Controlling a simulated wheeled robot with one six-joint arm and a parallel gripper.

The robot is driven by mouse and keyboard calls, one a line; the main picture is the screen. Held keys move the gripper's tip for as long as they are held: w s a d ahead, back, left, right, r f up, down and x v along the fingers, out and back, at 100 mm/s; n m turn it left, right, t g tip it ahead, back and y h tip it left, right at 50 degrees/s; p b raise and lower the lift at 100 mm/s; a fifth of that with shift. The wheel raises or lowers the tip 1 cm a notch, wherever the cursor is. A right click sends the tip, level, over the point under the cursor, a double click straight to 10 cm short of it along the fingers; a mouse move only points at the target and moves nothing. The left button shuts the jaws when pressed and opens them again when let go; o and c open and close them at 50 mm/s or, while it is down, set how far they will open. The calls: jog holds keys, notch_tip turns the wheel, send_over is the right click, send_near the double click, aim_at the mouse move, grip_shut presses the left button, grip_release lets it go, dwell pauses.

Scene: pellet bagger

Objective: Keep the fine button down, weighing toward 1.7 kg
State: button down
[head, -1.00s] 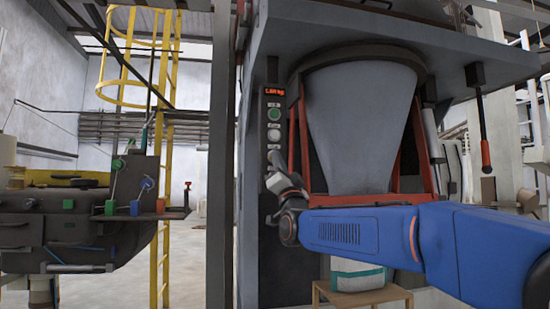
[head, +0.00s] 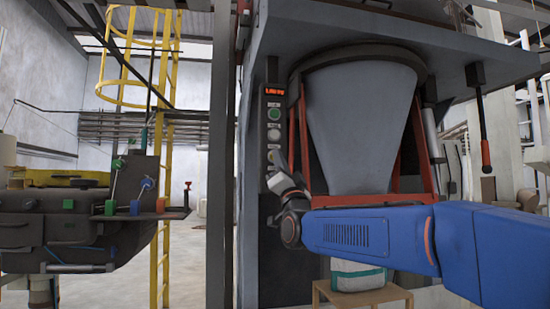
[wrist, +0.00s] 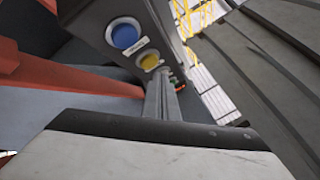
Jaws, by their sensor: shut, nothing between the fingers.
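A dark control panel (head: 275,128) stands left of the grey hopper. It has an orange lit display (head: 274,91), too small to read surely. Below are a green button (head: 274,114), a pale button (head: 274,133) and a yellow button (head: 275,157). In the wrist view a blue button (wrist: 124,35) and the yellow button (wrist: 149,60) are clear; the fingers partly hide the panel beyond them. My gripper (wrist: 163,82) is shut and empty, its tips close to the panel by the yellow button. I cannot tell whether they touch. Which button is fine is not legible.
The tapered hopper (head: 361,125) hangs in a red frame (head: 305,150) right of the panel. A white bag (head: 357,276) stands on a wooden stand (head: 362,296) below. A grey post (head: 221,150) stands left of the panel.

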jog(key=s, duration=0.2)
jog(key=s+d, duration=0.1)
jog(key=s, duration=0.1)
jog(key=shift+s+d, duration=0.15)
jog(key=shift+s, duration=0.1)
dwell(0.4)
jog(key=s+d+f+n+g+h, duration=0.1)
jog(key=s+d+f+g+h, duration=0.2)
jog(key=d+f, duration=0.55)
jog(key=s+d+f+n+g+h, duration=0.1)
jog(key=s+d+f+g, duration=0.3)
jog(key=f, duration=0.8)
jog(key=s+d+f+n+g+h, duration=0.1)
jog(key=s+d+f+g+h, duration=0.2)
jog(key=d+f, duration=0.55)
jog(key=s+d+f+g+h, duration=0.1)
jog(key=s+d+f+g, duration=0.2)
jog(key=s+f, duration=0.6)
jog(key=s+d+f+g+h, duration=0.1)
jog(key=s+d+f+g, duration=0.3)
jog(key=s+f, duration=0.5)
jog(key=s+d+f+g+h, duration=0.1)
jog(key=s+d+f+g, duration=0.2)
jog(key=s+f, duration=0.7)
jog(key=shift+d+f, duration=0.45)
jog(key=shift+f, duration=0.05)
